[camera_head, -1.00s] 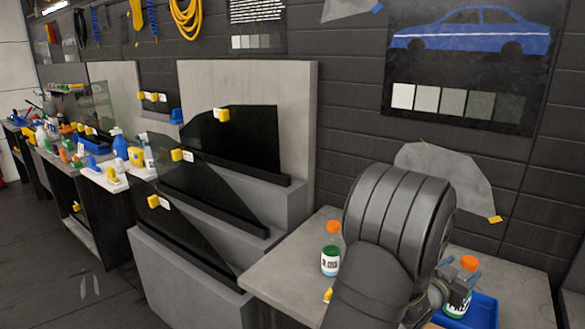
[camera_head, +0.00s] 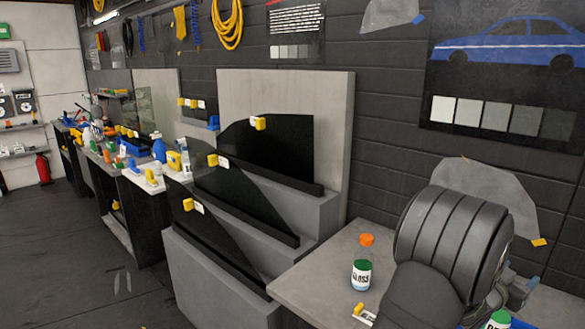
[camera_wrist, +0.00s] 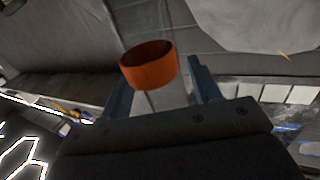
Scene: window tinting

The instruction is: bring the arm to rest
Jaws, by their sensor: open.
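My arm (camera_head: 455,240) reaches over the pale workbench at the right in the head view. My gripper (camera_head: 518,288) is at its far side, small and partly hidden behind the arm. In the wrist view my gripper (camera_wrist: 158,95) is open, with its two blue fingers apart. An orange cap-like ring (camera_wrist: 148,68) with a dark hollow shows between the fingers. I cannot tell whether it touches either finger.
Another green-labelled bottle (camera_head: 499,319) is at the lower edge by a blue tray. Stepped dark glass panels (camera_head: 265,155) stand left. The floor is clear.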

